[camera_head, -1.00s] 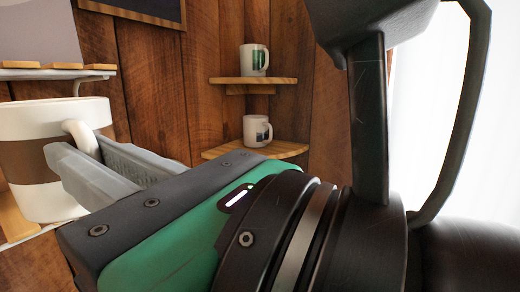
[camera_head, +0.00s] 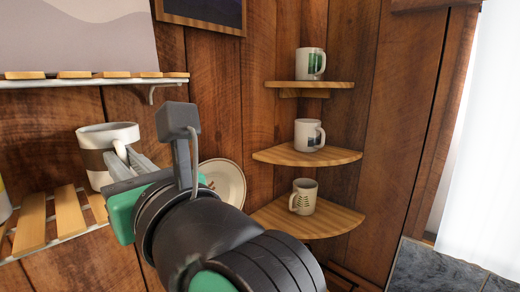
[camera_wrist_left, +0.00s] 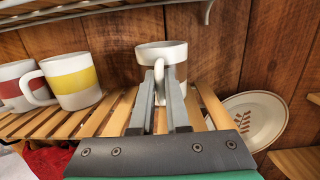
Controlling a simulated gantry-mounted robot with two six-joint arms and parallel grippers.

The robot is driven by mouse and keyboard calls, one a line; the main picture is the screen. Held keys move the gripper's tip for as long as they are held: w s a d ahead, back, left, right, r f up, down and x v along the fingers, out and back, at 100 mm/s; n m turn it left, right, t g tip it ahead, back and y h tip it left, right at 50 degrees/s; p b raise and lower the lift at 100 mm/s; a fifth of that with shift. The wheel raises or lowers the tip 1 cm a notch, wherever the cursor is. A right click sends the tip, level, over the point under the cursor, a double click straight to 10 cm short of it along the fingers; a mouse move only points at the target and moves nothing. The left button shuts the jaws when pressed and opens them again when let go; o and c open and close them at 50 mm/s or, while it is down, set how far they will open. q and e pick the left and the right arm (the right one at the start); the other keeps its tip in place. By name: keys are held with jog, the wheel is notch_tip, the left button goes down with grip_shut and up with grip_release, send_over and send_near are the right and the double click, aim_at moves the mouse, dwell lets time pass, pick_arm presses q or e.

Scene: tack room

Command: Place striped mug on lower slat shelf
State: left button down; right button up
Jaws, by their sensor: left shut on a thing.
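The striped mug, white with a broad brown band (camera_head: 95,160), is upright at the right end of the lower slat shelf (camera_head: 34,222). My left gripper (camera_head: 125,165) is shut on its handle from the right and front. In the left wrist view the mug (camera_wrist_left: 152,53) stands beyond the fingers (camera_wrist_left: 161,92), over the slats (camera_wrist_left: 117,116). Its base is partly hidden by the fingers, so I cannot tell for sure whether it touches the slats. My right gripper is not in view.
In the left wrist view, a yellow-banded mug (camera_wrist_left: 73,82) and a red-banded mug (camera_wrist_left: 14,88) stand to the left. A plate (camera_head: 226,181) leans on the wall to the right. The upper slat shelf (camera_head: 120,80) is overhead. Corner shelves (camera_head: 290,155) hold several mugs.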

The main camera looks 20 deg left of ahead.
pick_arm(q)
jog(key=c, duration=0.9)
grip_release()
jog(key=shift+f, duration=0.1)
